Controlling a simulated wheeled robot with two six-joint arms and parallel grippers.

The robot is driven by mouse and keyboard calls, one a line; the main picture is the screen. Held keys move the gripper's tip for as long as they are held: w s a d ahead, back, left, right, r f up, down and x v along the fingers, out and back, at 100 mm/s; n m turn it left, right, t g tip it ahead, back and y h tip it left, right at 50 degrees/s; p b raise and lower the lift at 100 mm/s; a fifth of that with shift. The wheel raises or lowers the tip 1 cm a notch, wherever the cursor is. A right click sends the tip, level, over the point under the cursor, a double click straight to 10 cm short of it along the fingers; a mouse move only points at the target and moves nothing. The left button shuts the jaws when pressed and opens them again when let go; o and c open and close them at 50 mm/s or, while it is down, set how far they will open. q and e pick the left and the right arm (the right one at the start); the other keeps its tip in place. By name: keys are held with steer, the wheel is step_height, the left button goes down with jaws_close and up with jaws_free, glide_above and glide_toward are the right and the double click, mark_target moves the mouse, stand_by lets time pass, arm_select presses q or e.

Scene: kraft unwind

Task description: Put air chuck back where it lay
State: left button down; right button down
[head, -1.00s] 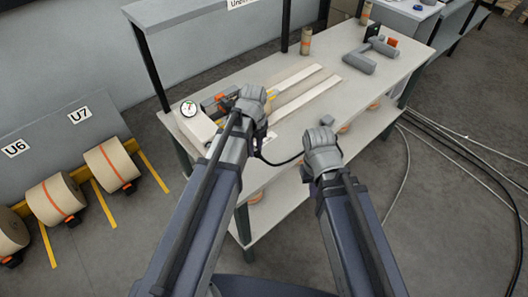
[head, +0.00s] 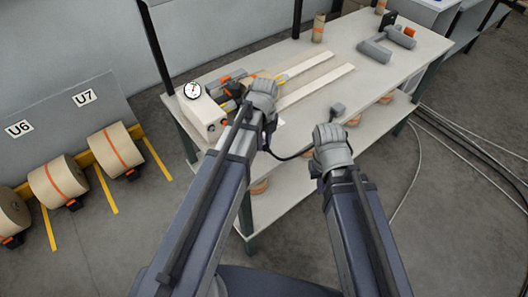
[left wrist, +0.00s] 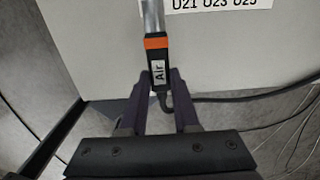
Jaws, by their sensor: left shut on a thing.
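The air chuck (left wrist: 159,45) shows in the left wrist view as a dark handle with an orange band, a white "Air" label and a metal tube pointing up the picture. My left gripper (left wrist: 160,78) is shut around its labelled handle. In the head view my left gripper (head: 262,88) is over the near left part of the workbench (head: 365,85), and the chuck is mostly hidden there. A black hose trails from it to the right. My right gripper (head: 330,134) is near the bench's front edge; its fingertips are hidden.
A white box with a dial gauge (head: 201,110) stands at the bench's left end, beside orange and black items. Pale strips (head: 315,85) lie mid-bench. A grey tool (head: 375,50) and a cardboard tube (head: 319,27) stand farther back. Paper rolls (head: 58,181) lie on the floor at left.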

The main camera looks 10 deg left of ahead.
mark_target(264, 144)
arm_select(q)
steer(key=shift+f+b, duration=1.8)
steer(key=shift+f, duration=0.2)
steer(key=c, duration=0.7)
jaws_free()
steer(key=shift+o, duration=0.2)
steer(key=shift+r, duration=0.1)
